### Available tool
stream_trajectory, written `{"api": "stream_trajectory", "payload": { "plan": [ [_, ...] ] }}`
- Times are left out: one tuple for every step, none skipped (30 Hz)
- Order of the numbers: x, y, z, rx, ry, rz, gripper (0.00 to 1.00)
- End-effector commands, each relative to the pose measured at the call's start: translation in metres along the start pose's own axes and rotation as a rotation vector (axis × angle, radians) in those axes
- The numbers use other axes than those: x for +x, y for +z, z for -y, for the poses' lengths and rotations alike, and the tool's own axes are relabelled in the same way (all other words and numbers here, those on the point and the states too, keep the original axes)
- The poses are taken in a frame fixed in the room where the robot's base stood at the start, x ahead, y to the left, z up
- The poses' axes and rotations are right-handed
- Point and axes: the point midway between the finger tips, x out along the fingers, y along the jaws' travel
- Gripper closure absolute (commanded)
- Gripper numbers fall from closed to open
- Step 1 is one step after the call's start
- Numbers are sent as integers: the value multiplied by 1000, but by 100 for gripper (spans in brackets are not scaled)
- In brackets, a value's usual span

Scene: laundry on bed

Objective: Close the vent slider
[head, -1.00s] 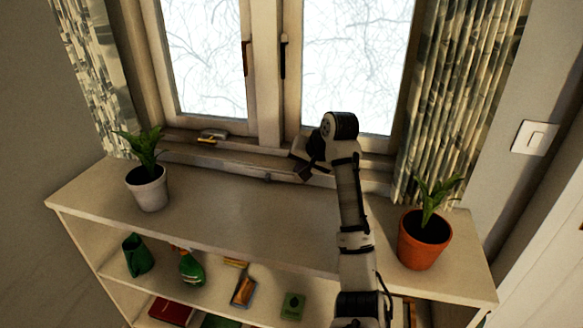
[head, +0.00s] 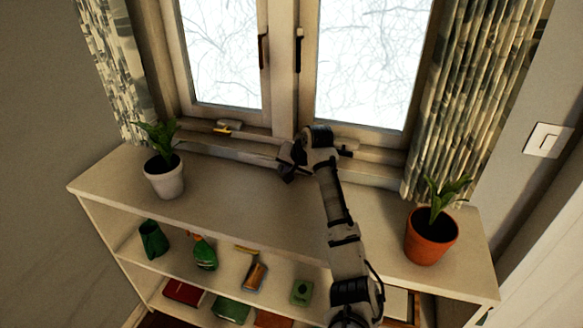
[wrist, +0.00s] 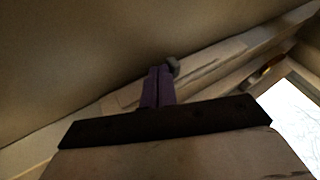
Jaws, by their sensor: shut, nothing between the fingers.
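The vent strip (wrist: 210,66) is a pale slotted bar running along the bottom of the window, above the shelf top. A small grey knob (wrist: 173,66), which looks like the vent slider, stands out from it in the wrist view. My gripper (wrist: 160,72) is shut and empty, its purple fingertips just beside the knob, to its left in that view. I cannot tell whether they touch it. In the head view my gripper (head: 287,174) is low at the strip (head: 225,150), below the window's middle post, and hides the knob there.
A white-potted plant (head: 164,177) stands left on the shelf top and an orange-potted plant (head: 431,237) right. Curtains (head: 475,95) hang at both sides. The shelf top between the pots is clear.

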Motion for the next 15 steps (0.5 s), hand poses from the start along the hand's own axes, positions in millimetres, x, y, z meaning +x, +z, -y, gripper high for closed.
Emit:
{"api": "stream_trajectory", "payload": {
  "plan": [
    [0,0,0,0,0,0,100],
    [0,0,0,0,0,0,100],
    [0,0,1,0,0,0,100],
    [0,0,2,-1,-1,0,100],
    [1,0,5,-1,-1,0,100],
    [3,-1,10,-2,-2,1,100],
    [5,-1,15,-2,-2,2,100],
    [7,-1,20,-2,-3,3,100],
    [11,-1,27,-2,-3,3,100],
    [13,-1,32,-2,-3,3,100],
    [16,-1,37,-2,-3,4,100],
    [19,-1,42,-1,-2,3,100],
    [21,-1,46,-1,-3,2,100],
    [23,-1,49,-1,-3,2,100],
    [26,-1,53,-1,-2,1,100]
  ]
}}
